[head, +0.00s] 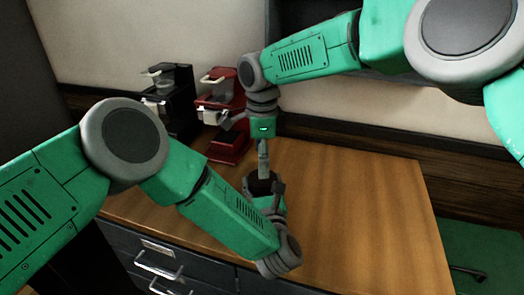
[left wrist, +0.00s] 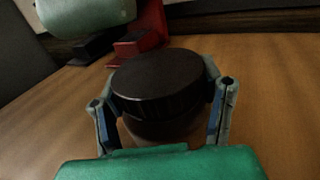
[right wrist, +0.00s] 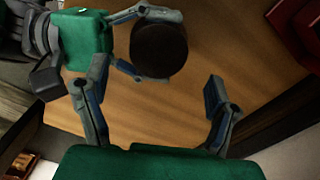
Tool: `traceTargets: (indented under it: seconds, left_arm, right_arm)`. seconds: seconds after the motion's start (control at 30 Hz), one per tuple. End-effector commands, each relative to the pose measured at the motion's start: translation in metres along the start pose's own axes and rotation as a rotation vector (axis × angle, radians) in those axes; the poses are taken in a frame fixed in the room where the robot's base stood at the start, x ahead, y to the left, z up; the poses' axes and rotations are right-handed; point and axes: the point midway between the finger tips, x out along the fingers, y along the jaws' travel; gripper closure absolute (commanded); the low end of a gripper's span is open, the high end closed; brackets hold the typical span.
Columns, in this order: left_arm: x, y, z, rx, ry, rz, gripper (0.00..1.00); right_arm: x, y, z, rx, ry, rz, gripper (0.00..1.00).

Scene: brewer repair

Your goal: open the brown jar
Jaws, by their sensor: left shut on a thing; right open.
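The brown jar (left wrist: 165,133), with its wide black lid (left wrist: 155,80) on top, stands upright between the fingers of my left gripper (left wrist: 160,105). That gripper is shut on the jar's body, below the lid. My right gripper (right wrist: 157,78) is open and empty, pointing down above the jar. In the right wrist view the lid (right wrist: 158,50) lies ahead of its spread fingers, apart from them. Most of the jar's body is hidden.
A red brewer (head: 228,145) and a black brewer (head: 173,105) stand at the table's back left, near the wall. The wooden table (head: 360,200) is clear to the right. Drawers with metal handles (head: 158,268) are below its front edge.

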Motion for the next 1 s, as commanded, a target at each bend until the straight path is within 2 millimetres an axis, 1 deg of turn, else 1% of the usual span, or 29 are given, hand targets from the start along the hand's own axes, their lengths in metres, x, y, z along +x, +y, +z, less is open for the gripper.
traceTargets:
  seconds: [0.03, 0.1, 0.3, 0.5, 0.73, 0.77, 0.8, 0.9, 1.0]
  left_arm:
    - [-0.001, 0.0, -0.001, 0.0, 0.003, -0.001, 1.0]
    - [-0.001, 0.0, -0.001, 0.0, 0.003, -0.001, 1.0]
    - [-0.001, 0.0, -0.001, 0.0, 0.003, -0.001, 1.0]
    - [-0.001, 0.0, -0.001, 0.0, 0.003, -0.001, 1.0]
    - [-0.001, 0.0, -0.001, 0.0, 0.003, -0.002, 1.0]
    - [-0.001, 0.0, -0.001, 0.0, 0.003, -0.002, 1.0]
    - [-0.001, 0.0, -0.001, 0.0, 0.003, -0.002, 1.0]
    - [-0.001, 0.0, -0.001, 0.0, 0.004, -0.002, 1.0]
    - [-0.001, -0.001, -0.001, 0.0, 0.004, -0.002, 1.0]
  right_arm:
    - [0.01, 0.001, 0.0, -0.001, -0.001, 0.003, 0.2]
    - [0.021, 0.001, -0.001, -0.001, 0.0, 0.004, 0.2]
    - [0.048, 0.001, 0.0, -0.003, 0.0, 0.003, 0.2]
    - [0.058, 0.0, 0.0, -0.002, 0.0, 0.0, 0.2]
    - [0.059, 0.0, 0.0, -0.003, 0.0, 0.0, 0.2]
    - [0.058, 0.0, 0.0, -0.003, 0.0, 0.0, 0.27]
    - [0.058, 0.0, 0.0, -0.003, 0.0, 0.0, 0.41]
    - [0.058, 0.0, 0.0, -0.003, 0.0, -0.001, 0.73]
    - [0.058, -0.001, 0.0, -0.005, 0.0, -0.002, 0.73]
